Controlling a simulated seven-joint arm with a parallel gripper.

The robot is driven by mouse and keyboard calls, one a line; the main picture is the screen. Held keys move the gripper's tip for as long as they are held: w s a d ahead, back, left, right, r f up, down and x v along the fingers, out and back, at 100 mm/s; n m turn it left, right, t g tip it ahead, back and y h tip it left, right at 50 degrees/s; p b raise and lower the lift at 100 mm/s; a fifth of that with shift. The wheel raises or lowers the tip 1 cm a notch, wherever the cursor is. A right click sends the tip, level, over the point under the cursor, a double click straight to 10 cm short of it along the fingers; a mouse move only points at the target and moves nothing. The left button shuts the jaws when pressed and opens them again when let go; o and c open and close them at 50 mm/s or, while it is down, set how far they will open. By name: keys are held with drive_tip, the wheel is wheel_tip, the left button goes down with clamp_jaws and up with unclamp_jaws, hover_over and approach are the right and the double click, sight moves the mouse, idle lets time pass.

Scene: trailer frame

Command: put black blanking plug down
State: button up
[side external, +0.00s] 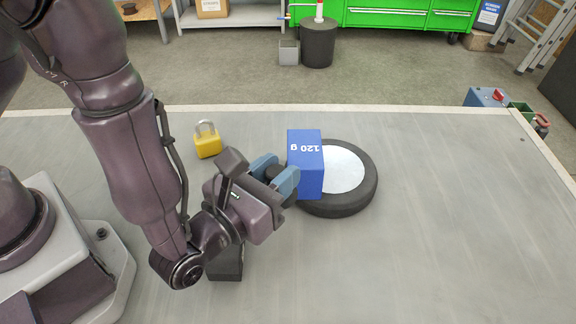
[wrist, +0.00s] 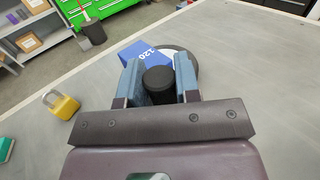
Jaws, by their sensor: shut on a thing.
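The black blanking plug (wrist: 158,84) is a dark round cylinder held between the two blue fingers of my gripper (wrist: 158,68) in the wrist view. In the side external view my gripper (side external: 279,172) is low over the table, just left of a blue block. The plug (side external: 277,174) shows there only as a dark patch, mostly hidden by the fingers. I cannot tell whether the plug touches the table.
A blue block marked 120 g (side external: 305,170) stands at a black wheel-like disc (side external: 362,188) with a pale centre. A yellow padlock (side external: 207,145) is behind my gripper. A dark block (side external: 226,263) is partly hidden under my wrist. The grey table (side external: 450,240) is clear at right.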

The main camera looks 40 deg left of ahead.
drive_tip(key=w+a+n+g+y, duration=0.2)
drive_tip(key=a+n+y, duration=0.15)
drive_tip(key=a, duration=0.75)
drive_tip(key=w+a+n+g+y, duration=0.15)
drive_tip(key=a+y, duration=0.35)
drive_tip(key=a, duration=0.6)
drive_tip(key=shift+n+t, duration=0.25)
drive_tip(key=shift+n, duration=0.05)
drive_tip(key=shift+w+a+f, duration=0.1)
drive_tip(key=shift+w+f, duration=2.05)
drive_tip(key=shift+w, duration=0.2)
drive_tip(key=shift+w+d+f, duration=0.1)
drive_tip(key=shift+w+f, duration=2.05)
drive_tip(key=shift+w, duration=0.25)
drive_tip(key=shift+w+a+f, duration=0.1)
drive_tip(key=shift+w+f, duration=2.05)
drive_tip(key=shift+w, duration=0.2)
drive_tip(key=o, duration=1)
drive_tip(key=shift+f, duration=0.15)
drive_tip(key=shift+c, duration=0.2)
